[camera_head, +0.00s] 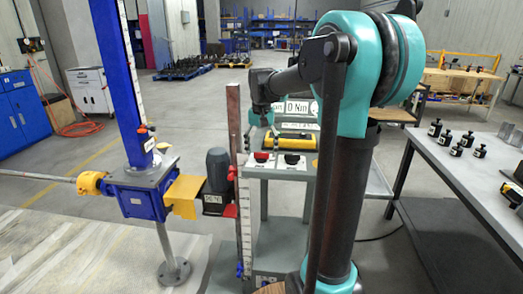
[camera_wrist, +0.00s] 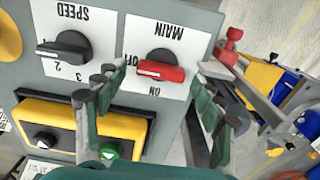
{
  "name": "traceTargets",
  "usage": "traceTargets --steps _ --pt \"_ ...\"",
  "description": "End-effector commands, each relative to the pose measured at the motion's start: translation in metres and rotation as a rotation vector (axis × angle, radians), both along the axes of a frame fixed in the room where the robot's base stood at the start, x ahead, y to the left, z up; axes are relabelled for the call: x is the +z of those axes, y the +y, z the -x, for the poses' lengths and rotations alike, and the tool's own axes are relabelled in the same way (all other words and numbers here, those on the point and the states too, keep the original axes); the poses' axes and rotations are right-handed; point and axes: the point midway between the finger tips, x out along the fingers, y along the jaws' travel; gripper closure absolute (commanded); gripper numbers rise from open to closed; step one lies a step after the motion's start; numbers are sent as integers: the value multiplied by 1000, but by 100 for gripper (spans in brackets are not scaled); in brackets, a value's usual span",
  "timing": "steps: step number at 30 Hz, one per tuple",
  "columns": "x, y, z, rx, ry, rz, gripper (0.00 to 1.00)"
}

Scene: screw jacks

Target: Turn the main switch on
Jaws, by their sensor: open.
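The main switch (camera_wrist: 161,71) is a red knob on a black base, on a white label reading MAIN, upside down in the wrist view. Its red handle lies about level across the picture, in line with the partly hidden OFF mark at its left; the ON mark is below it. In the head view the red switch (camera_head: 261,157) is small on the control panel. My gripper (camera_wrist: 162,80) is open, one finger to each side of the switch, with no visible contact. Its distance above the panel is unclear. The gripper (camera_head: 262,112) also shows above the panel in the head view.
A black SPEED knob (camera_wrist: 64,49) is beside the main switch. A yellow-framed box (camera_wrist: 85,125) with black and green buttons is close to my left finger. The blue screw jack (camera_head: 140,195) and its motor (camera_head: 218,170) stand left of the panel. A grey table (camera_head: 450,180) is at right.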

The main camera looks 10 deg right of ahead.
Motion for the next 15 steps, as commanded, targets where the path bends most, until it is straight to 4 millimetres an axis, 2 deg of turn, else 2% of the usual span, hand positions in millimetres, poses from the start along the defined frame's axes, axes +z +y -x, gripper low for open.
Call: traceTargets --steps 6,15 --pt "0 0 0 0 0 0 32" --pt "0 0 0 0 0 0 70"
